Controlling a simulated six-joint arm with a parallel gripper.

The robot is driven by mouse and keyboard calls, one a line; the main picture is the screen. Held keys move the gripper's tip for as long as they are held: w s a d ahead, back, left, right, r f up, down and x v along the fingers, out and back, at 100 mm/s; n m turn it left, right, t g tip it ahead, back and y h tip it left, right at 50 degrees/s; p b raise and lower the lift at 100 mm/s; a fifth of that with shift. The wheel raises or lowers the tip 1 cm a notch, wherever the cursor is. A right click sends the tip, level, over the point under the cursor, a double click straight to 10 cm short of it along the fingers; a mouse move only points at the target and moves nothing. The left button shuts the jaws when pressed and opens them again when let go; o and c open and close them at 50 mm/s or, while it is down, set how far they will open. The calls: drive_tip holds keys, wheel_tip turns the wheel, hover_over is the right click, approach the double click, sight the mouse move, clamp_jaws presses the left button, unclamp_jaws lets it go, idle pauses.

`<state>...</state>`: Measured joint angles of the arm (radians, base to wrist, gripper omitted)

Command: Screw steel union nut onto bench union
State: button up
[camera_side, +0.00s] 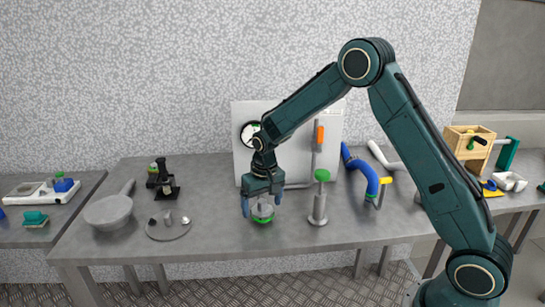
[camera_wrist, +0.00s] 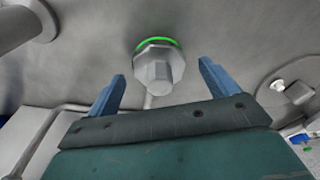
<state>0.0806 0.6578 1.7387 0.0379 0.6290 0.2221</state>
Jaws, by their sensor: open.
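A grey steel hex piece (camera_wrist: 158,66) with a smaller hex top and a green ring at its base stands on the bench; it looks like the union nut on the bench union, but I cannot tell where one ends. In the side view this piece (camera_side: 263,211) is below and between my fingers, partly hidden by them. My gripper (camera_side: 261,205) points down with blue fingers spread. In the wrist view my gripper (camera_wrist: 162,82) is open and empty, with the hex piece beyond and between the fingertips, apart from both.
A grey post with a green top (camera_side: 320,197) stands close to the right of my gripper. A round plate with small grey parts (camera_side: 169,227) and a grey pan (camera_side: 109,211) are to the left. A white panel with a gauge (camera_side: 250,133) stands behind. A blue bent pipe (camera_side: 361,168) is farther right.

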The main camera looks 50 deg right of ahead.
drive_tip(key=shift+n, duration=0.3)
drive_tip(key=n, duration=0.5)
drive_tip(key=shift+y, duration=0.3)
drive_tip(key=shift+n, duration=0.5)
drive_tip(key=n, duration=0.5)
drive_tip(key=shift+y, duration=0.3)
drive_tip(key=shift+n, duration=0.4)
drive_tip(key=n+g, duration=0.1)
drive_tip(key=n, duration=0.4)
drive_tip(key=shift+n+y, duration=0.3)
drive_tip(key=shift+n+g, duration=0.3)
drive_tip(key=shift+n, duration=2.7)
